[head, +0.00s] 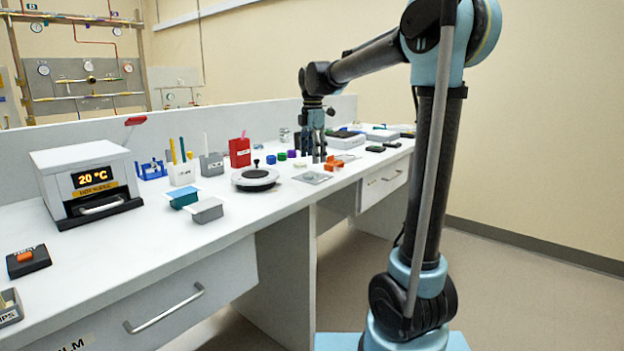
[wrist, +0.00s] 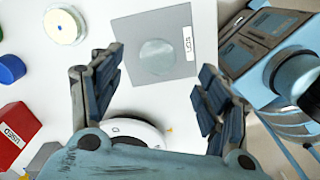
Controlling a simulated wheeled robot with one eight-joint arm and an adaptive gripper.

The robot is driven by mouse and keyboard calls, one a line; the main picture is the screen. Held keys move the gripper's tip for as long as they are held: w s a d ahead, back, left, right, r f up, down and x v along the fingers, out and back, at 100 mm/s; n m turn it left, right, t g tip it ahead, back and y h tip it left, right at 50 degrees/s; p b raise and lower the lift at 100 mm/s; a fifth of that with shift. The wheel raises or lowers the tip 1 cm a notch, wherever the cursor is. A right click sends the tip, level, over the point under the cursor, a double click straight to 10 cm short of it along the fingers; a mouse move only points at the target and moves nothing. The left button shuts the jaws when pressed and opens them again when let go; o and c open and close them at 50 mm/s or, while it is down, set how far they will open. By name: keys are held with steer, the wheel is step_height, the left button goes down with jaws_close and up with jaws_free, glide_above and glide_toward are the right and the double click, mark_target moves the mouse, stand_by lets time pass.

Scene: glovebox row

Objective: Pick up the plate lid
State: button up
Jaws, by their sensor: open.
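A pale translucent disc (wrist: 158,57), which looks like the plate lid, lies on a grey square pad (wrist: 124,30) with a white label. The pad (head: 311,178) also shows on the bench in the head view, where the disc is hard to make out. My gripper (wrist: 160,72) is open and empty, with its fingers spread to either side of the disc as seen from the wrist. The fingers appear apart from the disc. In the head view my gripper (head: 312,142) hangs over the bench, fingers pointing down.
A round white device (head: 255,179) stands beside the pad; part of it (wrist: 140,128) shows between my fingers. A red box (head: 240,152), coloured caps (head: 282,156) and orange pieces (head: 333,163) stand nearby. Grey and teal boxes (head: 206,210) sit near the front edge.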

mark_target(311, 175)
steer(key=shift+a+f, duration=0.2)
steer(key=shift+f, duration=1.25)
steer(key=shift+a+f, duration=0.15)
steer(key=shift+f, duration=1.3)
steer(key=c, duration=0.8)
